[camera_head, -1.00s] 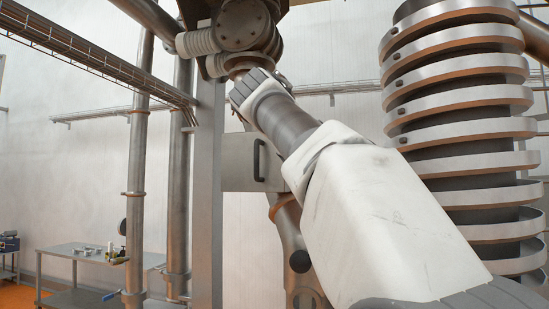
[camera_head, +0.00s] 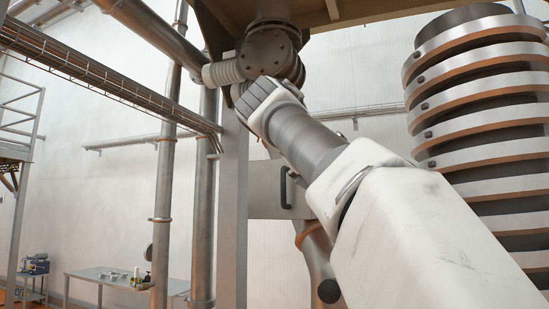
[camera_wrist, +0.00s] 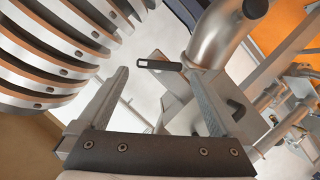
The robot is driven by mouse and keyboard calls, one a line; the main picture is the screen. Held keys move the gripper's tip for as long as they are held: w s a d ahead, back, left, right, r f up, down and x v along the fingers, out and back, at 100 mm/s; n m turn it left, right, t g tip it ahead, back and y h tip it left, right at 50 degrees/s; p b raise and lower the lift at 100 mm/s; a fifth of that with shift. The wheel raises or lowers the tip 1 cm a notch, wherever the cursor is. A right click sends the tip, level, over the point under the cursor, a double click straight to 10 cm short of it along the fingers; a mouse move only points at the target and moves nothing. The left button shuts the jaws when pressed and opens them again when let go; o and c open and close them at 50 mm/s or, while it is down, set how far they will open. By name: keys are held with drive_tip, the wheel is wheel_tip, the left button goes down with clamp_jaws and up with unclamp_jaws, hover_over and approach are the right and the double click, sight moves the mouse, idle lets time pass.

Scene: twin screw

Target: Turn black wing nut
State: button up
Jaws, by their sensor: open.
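A slim black lever-like piece with a slot (camera_wrist: 160,65) shows in the wrist view beside a clamp on a bent metal pipe (camera_wrist: 215,35). It may be the black wing nut; I cannot tell for sure. My gripper (camera_wrist: 157,74) is open, with its two fingers spread and nothing held. In the picture the black piece lies between the fingertips, but it looks farther off than they are, and I see no contact. In the head view my arm reaches up from the lower right. My gripper's fingers and the wing nut cannot be made out there.
A large ringed column (camera_head: 485,150) stands close to my arm on the right; its rings fill the wrist view's upper left. A grey box with a dark handle (camera_head: 284,187) and vertical pipes (camera_head: 165,170) stand beyond my arm. A metal table (camera_head: 120,280) is farther back.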

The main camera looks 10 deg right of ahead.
drive_tip(key=v, duration=1.2)
drive_tip(key=shift+s+a+p, duration=0.25)
drive_tip(key=shift+a+p, duration=0.05)
drive_tip(key=shift+p, duration=0.1)
drive_tip(key=shift+r, duration=0.1)
